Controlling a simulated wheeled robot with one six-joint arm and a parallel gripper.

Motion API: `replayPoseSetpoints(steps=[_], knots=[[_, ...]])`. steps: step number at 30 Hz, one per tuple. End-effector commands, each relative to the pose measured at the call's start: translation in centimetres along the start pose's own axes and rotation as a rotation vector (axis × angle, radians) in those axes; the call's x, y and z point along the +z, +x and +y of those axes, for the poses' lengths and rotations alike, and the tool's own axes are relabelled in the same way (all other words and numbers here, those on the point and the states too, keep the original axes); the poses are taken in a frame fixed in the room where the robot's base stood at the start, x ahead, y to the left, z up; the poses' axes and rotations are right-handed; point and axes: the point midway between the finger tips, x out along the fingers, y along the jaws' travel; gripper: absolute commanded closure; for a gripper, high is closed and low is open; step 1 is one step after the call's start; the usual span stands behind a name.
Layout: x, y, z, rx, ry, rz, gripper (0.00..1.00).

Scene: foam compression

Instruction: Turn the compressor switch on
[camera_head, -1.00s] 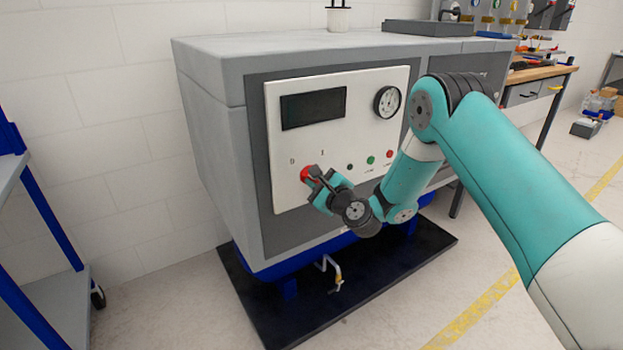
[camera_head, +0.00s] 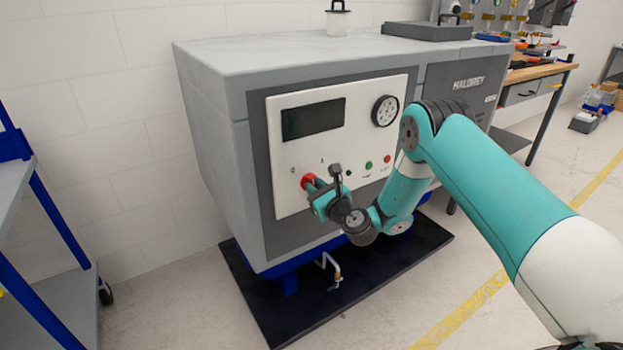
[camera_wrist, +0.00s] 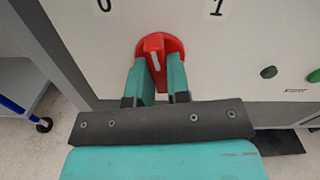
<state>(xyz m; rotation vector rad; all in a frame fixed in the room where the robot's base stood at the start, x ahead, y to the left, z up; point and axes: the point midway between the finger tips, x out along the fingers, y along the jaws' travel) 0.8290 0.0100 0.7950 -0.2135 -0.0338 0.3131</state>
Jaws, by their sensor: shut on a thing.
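The compressor switch is a red knob with a white mark (camera_wrist: 152,42), on the white panel (camera_head: 300,155) of the large grey machine. The red shows in the head view too (camera_head: 307,180). The label 0 (camera_wrist: 104,5) is to its upper left and the label 1 (camera_wrist: 216,7) to its upper right. The knob's raised grip stands nearly upright in the wrist view, its top leaning slightly left. My gripper (camera_wrist: 158,80) is shut on this grip, with a teal finger on each side. The fingers hide the knob's lower part.
The panel has a dark display (camera_head: 313,119), a round gauge (camera_head: 385,110) and small buttons, including a green one (camera_head: 369,165), right of the switch. A blue-framed cart (camera_head: 50,200) stands at the left. A black mat (camera_head: 395,270) lies under the machine.

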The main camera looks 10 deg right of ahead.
Motion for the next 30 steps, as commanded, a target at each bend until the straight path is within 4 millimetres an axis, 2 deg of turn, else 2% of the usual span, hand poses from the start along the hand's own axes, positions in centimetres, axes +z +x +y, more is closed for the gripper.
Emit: replayPoseSetpoints(steps=[11, 20, 21, 30], knots=[[0.32, -0.04, 0.00, 0.001, 0.379, 0.002, 1.00], [0.17, -0.02, 0.04, 0.001, 0.885, 0.001, 1.00], [0.08, -0.02, 0.06, 0.001, 0.932, 0.001, 0.81], [-0.02, -0.01, 0.02, 0.000, 0.918, 0.000, 0.12]])
